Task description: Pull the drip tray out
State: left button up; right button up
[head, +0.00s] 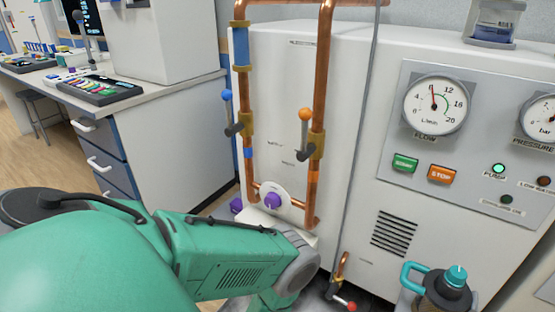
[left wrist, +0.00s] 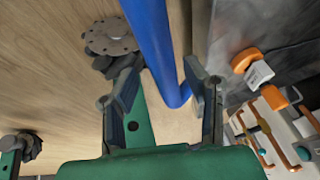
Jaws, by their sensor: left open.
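I cannot pick out the drip tray with certainty. A dark flat surface (head: 318,283) shows low under the copper pipes in the head view, partly behind my green left arm. In the left wrist view my left gripper (left wrist: 163,88) is open, with its two dark fingers apart. A long blue bar (left wrist: 150,40) runs down from the top of that view, and its rounded lower end appears between the fingers. I cannot tell its depth or whether a finger touches it. In the head view the left gripper's fingers are hidden. My right gripper is in neither view.
Copper pipes (head: 321,85) with a blue-knobbed lever (head: 227,96), an orange-knobbed lever (head: 305,115) and a purple knob (head: 273,200) stand before the white cabinet (head: 345,50). A red-ended valve (head: 341,302) and a teal-lidded bottle (head: 449,290) are low at right. A lab bench (head: 150,95) stands left.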

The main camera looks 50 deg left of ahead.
pick_arm(q)
jog(key=shift+d+r, duration=0.1)
jog(key=shift+r, duration=0.15)
jog(key=v, duration=1.1)
jog(key=shift+s+r, duration=0.15)
jog(key=shift+r, duration=0.05)
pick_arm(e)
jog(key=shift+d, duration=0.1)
pick_arm(q)
jog(key=shift+a, duration=0.3)
jog(key=shift+d, duration=0.1)
